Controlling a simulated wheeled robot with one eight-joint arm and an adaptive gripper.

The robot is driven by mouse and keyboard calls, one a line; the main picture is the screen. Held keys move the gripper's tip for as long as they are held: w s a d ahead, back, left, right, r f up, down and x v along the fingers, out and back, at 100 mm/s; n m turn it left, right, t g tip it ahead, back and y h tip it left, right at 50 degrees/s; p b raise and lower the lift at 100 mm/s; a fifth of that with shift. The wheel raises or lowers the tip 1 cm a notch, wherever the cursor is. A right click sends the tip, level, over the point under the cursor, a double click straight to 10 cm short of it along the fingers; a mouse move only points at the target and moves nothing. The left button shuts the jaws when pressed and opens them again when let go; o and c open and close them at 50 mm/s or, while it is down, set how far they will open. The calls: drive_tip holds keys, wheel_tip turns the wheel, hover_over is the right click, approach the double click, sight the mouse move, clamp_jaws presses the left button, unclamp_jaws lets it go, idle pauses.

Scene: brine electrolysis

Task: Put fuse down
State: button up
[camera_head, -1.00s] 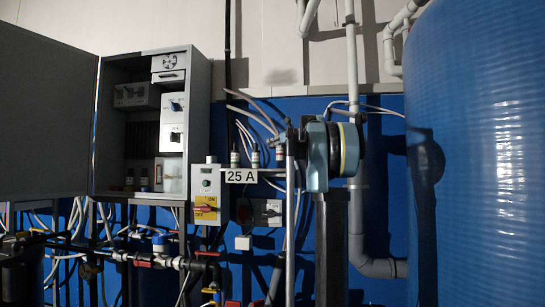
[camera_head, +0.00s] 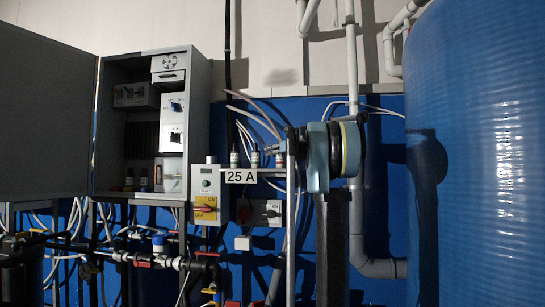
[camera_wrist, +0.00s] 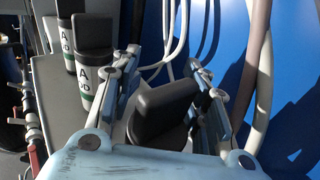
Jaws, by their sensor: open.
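Three dark-capped fuses with pale labels stand in a row on a narrow shelf marked 25 A (camera_head: 241,176). The left fuse (camera_head: 234,158) and the middle fuse (camera_head: 255,160) stand upright, clear of my gripper. The right fuse (camera_head: 280,160) is at my gripper (camera_head: 276,151). In the wrist view, my gripper (camera_wrist: 165,85) is open, with its fingers on both sides of this fuse's black cap (camera_wrist: 165,110). The lower part of this fuse is hidden there. The two other fuses (camera_wrist: 95,75) show beyond the left finger.
An open grey cabinet (camera_head: 200,125) stands at the left. A small switch box (camera_head: 207,190) hangs beside the shelf. Cables run behind the fuses. A large blue tank (camera_head: 480,150) fills the right side, and pipes run below.

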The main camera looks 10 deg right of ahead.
drive_tip(key=shift+r, duration=0.1)
drive_tip(key=v, duration=1.2)
idle(0.7)
